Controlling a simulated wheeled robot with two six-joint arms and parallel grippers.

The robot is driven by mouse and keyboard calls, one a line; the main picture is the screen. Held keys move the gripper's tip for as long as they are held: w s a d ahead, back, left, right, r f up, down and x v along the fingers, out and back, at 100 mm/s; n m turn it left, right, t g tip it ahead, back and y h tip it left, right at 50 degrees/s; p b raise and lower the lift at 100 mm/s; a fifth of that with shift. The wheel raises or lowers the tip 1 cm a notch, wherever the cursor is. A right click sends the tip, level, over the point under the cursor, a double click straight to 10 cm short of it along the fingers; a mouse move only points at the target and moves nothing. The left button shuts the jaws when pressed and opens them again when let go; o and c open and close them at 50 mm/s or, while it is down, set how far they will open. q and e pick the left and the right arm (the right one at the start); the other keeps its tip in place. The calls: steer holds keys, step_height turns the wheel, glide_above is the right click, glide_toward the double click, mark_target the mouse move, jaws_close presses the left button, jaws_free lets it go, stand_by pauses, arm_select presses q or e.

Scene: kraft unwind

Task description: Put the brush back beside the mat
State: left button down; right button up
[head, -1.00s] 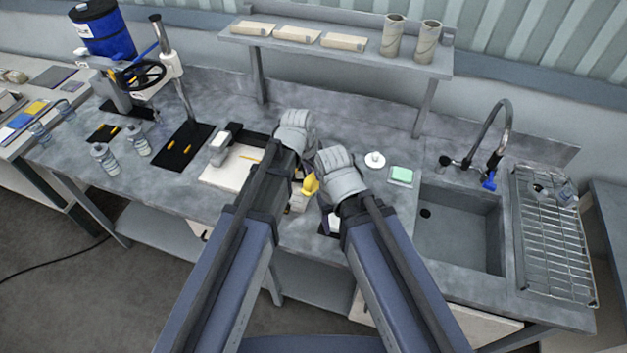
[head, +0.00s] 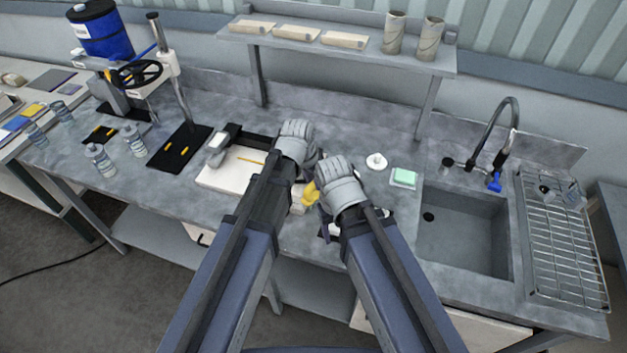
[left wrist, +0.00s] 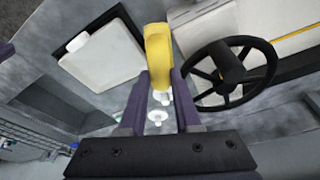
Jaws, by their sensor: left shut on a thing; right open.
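The brush (left wrist: 157,52) shows as a curved yellow piece between the purple fingers of my left gripper (left wrist: 160,85) in the left wrist view. The gripper is shut on it. In the head view the yellow of the brush (head: 311,192) shows between my two wrists, and my left gripper's fingers are mostly hidden behind its wrist.
A black handwheel (left wrist: 231,72) stands close to the right of my left gripper. A white board (head: 228,170) lies left of my arms. A green sponge (head: 404,176), a white round piece (head: 376,161) and the sink (head: 462,230) are to the right. A shelf (head: 340,55) stands behind.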

arm_select(q)
steer(key=c, duration=0.6)
jaws_free()
steer(key=shift+r, duration=0.2)
steer(key=shift+r+p, duration=0.5)
steer(key=shift+p, duration=0.15)
steer(key=p+v, duration=1.2)
steer(key=s+a+n+g+y, duration=0.1)
steer(key=s+a+n, duration=0.1)
steer(key=s, duration=0.5)
steer(key=s+a+n+g+y, duration=0.1)
steer(key=s+n+y, duration=0.1)
steer(key=s, duration=0.5)
steer(key=shift+a+f+n+g, duration=0.3)
steer(key=shift+a, duration=0.1)
